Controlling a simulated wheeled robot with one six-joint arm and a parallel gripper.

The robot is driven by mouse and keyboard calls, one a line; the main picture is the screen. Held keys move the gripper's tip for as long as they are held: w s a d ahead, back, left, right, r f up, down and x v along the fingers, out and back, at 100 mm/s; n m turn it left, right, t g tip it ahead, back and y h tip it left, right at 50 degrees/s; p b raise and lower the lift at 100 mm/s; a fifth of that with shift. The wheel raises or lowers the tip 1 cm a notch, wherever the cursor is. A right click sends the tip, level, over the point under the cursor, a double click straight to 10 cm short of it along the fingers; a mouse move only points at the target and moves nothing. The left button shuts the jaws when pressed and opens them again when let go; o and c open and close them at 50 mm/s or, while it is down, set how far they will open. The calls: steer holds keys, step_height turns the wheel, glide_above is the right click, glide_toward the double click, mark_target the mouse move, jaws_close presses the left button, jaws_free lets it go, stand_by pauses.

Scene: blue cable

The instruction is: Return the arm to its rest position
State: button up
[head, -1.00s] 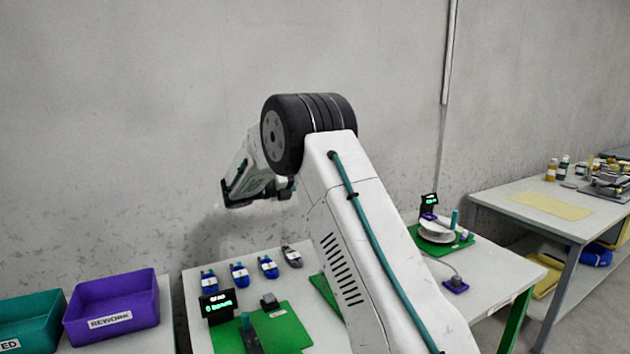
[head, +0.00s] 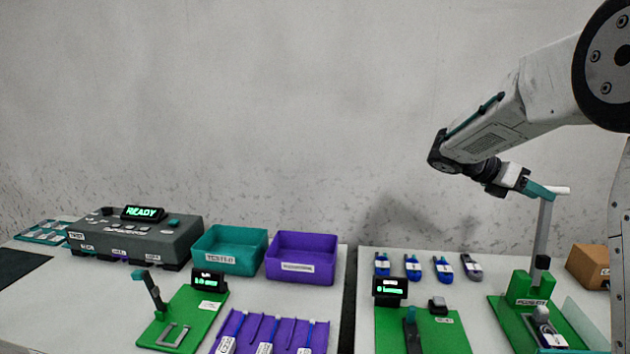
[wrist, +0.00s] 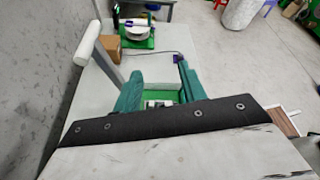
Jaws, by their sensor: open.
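My arm comes in from the right of the head view, with my gripper (head: 538,189) at its end. The gripper has teal fingers, and its tips overlap the white handle (head: 559,190) of a lever press in that view. In the wrist view my gripper (wrist: 158,85) is open, with its two teal fingers apart and nothing held between them. There the handle (wrist: 87,42) and its grey post stand left of the left finger. Whether finger and lever touch, I cannot tell. The press has a green base (head: 528,288) with a blue-and-white piece in front.
Several blue cable pieces (head: 411,267) lie at the back of the right table. A purple bin (head: 301,258), a teal bin (head: 229,250) and a grey tester (head: 135,238) reading READY stand on the left table. A cardboard box (head: 588,266) sits beside the press.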

steer(key=s+a+m+t+y, duration=0.1)
steer(key=s+a+m+y, duration=0.3)
steer(key=s, duration=0.6)
steer(key=s+a+m+y, duration=0.3)
steer(key=s+a+m, duration=0.25)
steer(key=s, duration=0.35)
steer(key=s+a+f+m+t+y, duration=0.1)
steer(key=s+a+f+m+y, duration=0.2)
steer(key=s+a+m, duration=0.2)
steer(key=s+a+f+m+t+y, duration=0.2)
steer(key=s+a+f+m+y, duration=0.1)
steer(key=s+a, duration=0.4)
steer(key=s+m, duration=0.1)
steer(key=s, duration=0.2)
steer(key=shift+m+t, duration=0.3)
steer(key=shift+m, duration=0.05)
steer(key=shift+f, duration=0.1)
